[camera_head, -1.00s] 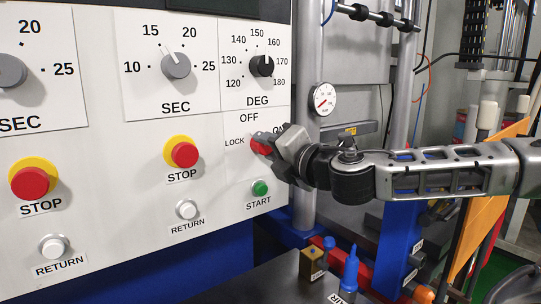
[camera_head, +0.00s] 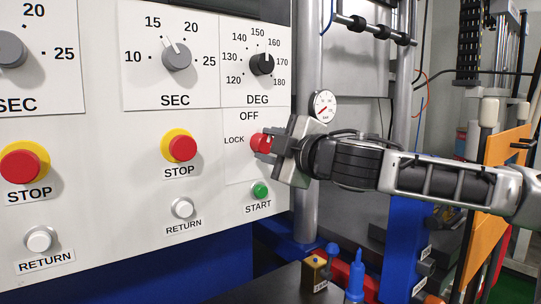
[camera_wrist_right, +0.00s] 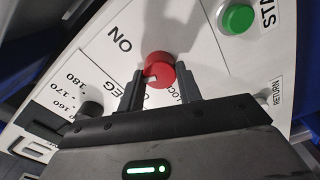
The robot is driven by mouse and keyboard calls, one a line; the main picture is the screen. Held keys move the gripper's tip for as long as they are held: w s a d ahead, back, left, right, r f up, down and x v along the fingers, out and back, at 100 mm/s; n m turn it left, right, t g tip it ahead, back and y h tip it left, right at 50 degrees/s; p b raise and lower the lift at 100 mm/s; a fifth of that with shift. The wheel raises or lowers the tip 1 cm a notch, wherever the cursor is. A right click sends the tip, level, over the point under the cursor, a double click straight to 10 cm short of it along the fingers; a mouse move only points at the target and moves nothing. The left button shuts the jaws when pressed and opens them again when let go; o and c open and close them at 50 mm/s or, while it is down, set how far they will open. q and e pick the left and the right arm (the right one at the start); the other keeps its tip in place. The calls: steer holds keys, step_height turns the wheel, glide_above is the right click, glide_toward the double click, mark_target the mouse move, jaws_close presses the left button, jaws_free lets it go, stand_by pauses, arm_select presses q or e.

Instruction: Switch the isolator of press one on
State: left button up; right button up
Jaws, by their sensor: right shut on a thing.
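The isolator of press one is a red round knob (camera_head: 261,142) on the white panel, with OFF above it and LOCK to its left. The ON label is hidden behind my gripper in the head view but shows in the right wrist view. My right gripper (camera_head: 272,145) reaches the knob from the right. In the wrist view its fingers lie on either side of the red knob (camera_wrist_right: 160,66), shut on it. A white mark on the knob faces lower left there, between ON and LOCK; the OFF label is hidden there. My left gripper is not in view.
A green START button (camera_head: 260,190) sits just below the isolator. A red STOP button (camera_head: 182,148) and a white RETURN button (camera_head: 182,208) lie to the left. A DEG dial (camera_head: 262,64) is above. A gauge (camera_head: 322,106) and a vertical post stand close right.

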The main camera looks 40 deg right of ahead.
steer(key=m+b, duration=0.2)
steer(key=m, duration=0.1)
steer(key=shift+f+m, duration=0.1)
steer(key=shift+m, duration=0.3)
steer(key=m+b, duration=0.2)
steer(key=m, duration=0.1)
steer(key=shift+m+b, duration=0.45)
steer(key=shift+m, duration=1.25)
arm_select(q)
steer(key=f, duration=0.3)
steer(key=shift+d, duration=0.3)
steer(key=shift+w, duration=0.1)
arm_select(e)
steer(key=o, duration=1)
steer(key=shift+s, duration=0.1)
